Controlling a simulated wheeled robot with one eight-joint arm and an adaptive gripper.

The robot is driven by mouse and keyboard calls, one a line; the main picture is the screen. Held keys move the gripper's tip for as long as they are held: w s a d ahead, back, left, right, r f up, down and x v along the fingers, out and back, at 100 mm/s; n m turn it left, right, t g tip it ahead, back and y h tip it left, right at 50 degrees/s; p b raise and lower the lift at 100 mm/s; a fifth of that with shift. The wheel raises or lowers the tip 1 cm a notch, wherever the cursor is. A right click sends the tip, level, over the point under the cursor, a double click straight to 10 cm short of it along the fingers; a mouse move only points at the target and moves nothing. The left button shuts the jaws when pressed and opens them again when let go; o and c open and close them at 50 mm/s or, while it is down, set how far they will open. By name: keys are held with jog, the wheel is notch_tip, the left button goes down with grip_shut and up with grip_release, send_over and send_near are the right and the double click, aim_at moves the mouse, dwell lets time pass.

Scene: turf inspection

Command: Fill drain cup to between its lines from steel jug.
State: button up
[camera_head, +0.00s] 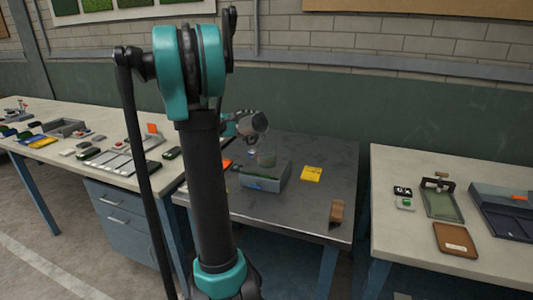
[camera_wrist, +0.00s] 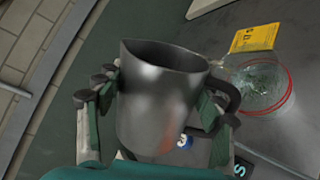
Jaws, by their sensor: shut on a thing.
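The steel jug (camera_wrist: 155,95) fills the middle of the wrist view, its open mouth toward the top and its handle on the right. My gripper (camera_wrist: 160,112) is shut on it, one finger on each side. In the head view the jug (camera_head: 252,123) is tilted and held above the dark bench. The clear drain cup (camera_wrist: 262,85) has a red line and shows right of the jug in the wrist view. In the head view the cup (camera_head: 267,157) is below and slightly right of the jug, at the grey box. Its liquid level cannot be made out.
A grey box (camera_head: 262,180) stands on the dark metal bench (camera_head: 300,215), with a yellow card (camera_head: 311,174) and a brown block (camera_head: 337,212) to its right. Light-topped benches with trays and small parts stand left and right. A wall is behind.

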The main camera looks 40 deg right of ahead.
aim_at(260, 127)
jog(key=shift+w+r+n, duration=0.25)
jog(key=shift+n, duration=0.45)
jog(key=shift+f+n+g, duration=0.2)
jog(key=shift+n+g, duration=0.1)
jog(key=shift+n, duration=0.3)
jog(key=shift+w+n+g, duration=0.3)
jog(key=shift+n, duration=0.4)
jog(key=shift+r+n+h, duration=0.3)
jog(key=shift+w+f+n, duration=0.35)
jog(key=shift+f+n, duration=0.05)
jog(key=shift+f, duration=0.35)
jog(key=shift+f, duration=0.1)
jog(key=shift+w+d+f+n+b, duration=0.1)
jog(key=shift+w+f+n+b, duration=0.25)
jog(key=shift+f, duration=0.2)
jog(key=w+f+n, duration=0.1)
jog(key=w+f+n+b, duration=0.1)
jog(key=f+n, duration=0.1)
jog(key=shift+w+f+g+h, duration=0.2)
jog(key=shift+w+g+h, duration=0.05)
jog(key=shift+g+h, duration=0.15)
jog(key=shift+w+d+f+n+b, duration=0.1)
jog(key=shift+w+f+n+b, duration=0.2)
jog(key=shift+n, duration=0.35)
jog(key=shift+w+f+n+b, duration=0.1)
jog(key=shift+w+n+b, duration=0.1)
jog(key=shift+w+n, duration=0.3)
